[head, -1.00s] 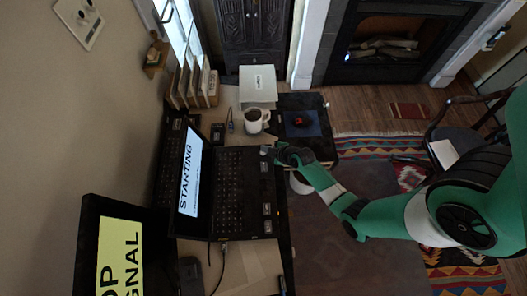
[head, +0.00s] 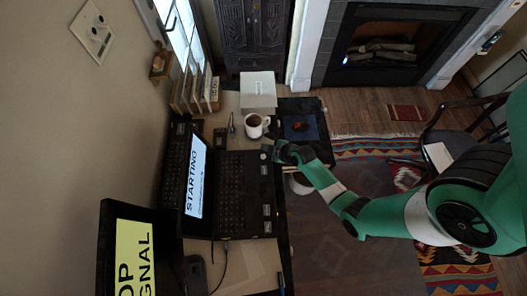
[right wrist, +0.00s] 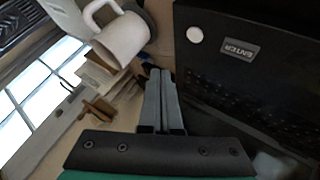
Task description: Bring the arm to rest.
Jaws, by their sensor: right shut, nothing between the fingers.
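My right arm comes in from the right in the head view. Its gripper (head: 270,152) is over the right edge of the open laptop (head: 231,190), near the laptop's upper corner. In the right wrist view the two fingers (right wrist: 162,95) are closed together with nothing between them. The laptop keyboard and a key labelled ENTER (right wrist: 239,49) lie to the right of the fingers there. The laptop screen reads STARTING. My left gripper does not show.
A white mug (head: 255,126) stands just beyond the gripper, with a white box (head: 258,90) behind it. A mouse (head: 298,125) lies on a blue pad. Several books (head: 195,92) stand by the wall. A second screen (head: 128,254) is at lower left.

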